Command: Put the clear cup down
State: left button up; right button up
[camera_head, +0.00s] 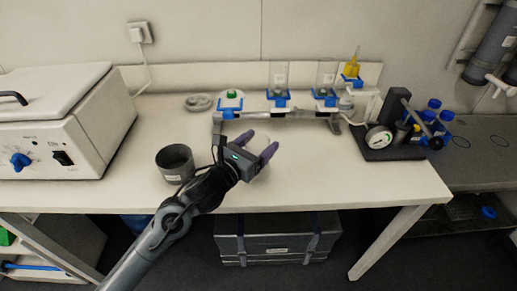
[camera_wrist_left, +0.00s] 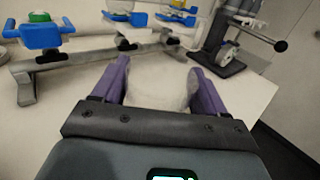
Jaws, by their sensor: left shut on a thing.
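The clear cup (camera_wrist_left: 158,88) is between the purple fingers of my left gripper in the left wrist view. It is see-through and faint against the white table, so its base and its height above the table are hard to tell. In the head view my left gripper (camera_head: 258,145) is shut on the cup, over the table's front middle, in front of the rack. The cup shows only faintly there. My right gripper is in neither view.
A grey rack (camera_head: 290,115) with blue holders, holding two clear vessels (camera_head: 278,73), stands behind. A dark grey pot (camera_head: 175,163) is left of my gripper. A black stand with a dial (camera_head: 378,138) is to the right. The white table (camera_head: 330,180) is bare at front right.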

pick_arm(q)
notch_tip(320, 180, down, 2)
jog(key=shift+f, duration=0.15)
jog(key=shift+f, duration=0.2)
jog(key=o, duration=1.1)
jog(key=shift+c, duration=0.2)
jog(key=shift+r, duration=0.1)
